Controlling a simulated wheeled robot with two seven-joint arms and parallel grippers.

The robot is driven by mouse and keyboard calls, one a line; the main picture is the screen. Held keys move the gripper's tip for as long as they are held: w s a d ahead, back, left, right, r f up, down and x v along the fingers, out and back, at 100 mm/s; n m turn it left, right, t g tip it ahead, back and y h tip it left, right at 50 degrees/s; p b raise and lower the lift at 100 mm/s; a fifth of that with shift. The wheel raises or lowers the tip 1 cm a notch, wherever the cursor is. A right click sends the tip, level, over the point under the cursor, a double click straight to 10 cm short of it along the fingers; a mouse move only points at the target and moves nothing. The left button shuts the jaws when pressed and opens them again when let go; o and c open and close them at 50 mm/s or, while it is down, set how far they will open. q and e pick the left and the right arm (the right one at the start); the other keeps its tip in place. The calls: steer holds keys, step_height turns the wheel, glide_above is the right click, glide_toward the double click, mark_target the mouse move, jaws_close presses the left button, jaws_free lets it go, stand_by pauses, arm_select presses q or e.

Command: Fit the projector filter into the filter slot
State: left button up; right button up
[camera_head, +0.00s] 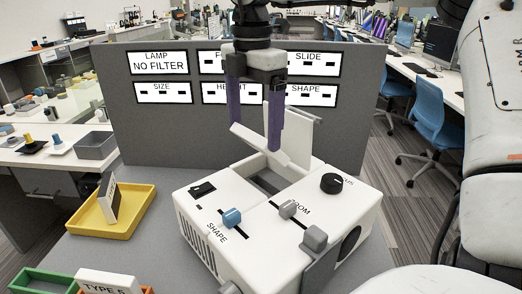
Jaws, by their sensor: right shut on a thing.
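The white projector (222,218) stands on the grey table, with an open recess (270,181) in its top. A pale panel (302,128) stands up behind the recess. My right gripper (255,135) comes down from above, its purple fingers apart on either side of a thin, tilted white plate (257,142). This plate looks like the projector filter and is over or at the recess. My left gripper is not in view.
A yellow tray (122,228) with a tilted labelled card (109,201) lies left of the projector. A green tray (42,281) and a TYPE sign (108,282) are at the lower left. A grey partition (150,128) with signs, including "LAMP NO FILTER" (160,62), stands behind.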

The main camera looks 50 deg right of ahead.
stand_by(0.3)
step_height(320, 180, down, 10)
steer(key=shift+r, duration=0.25)
stand_by(0.3)
steer(key=shift+f, duration=0.2)
steer(key=o, duration=1.1)
steer(key=shift+o, duration=1.4)
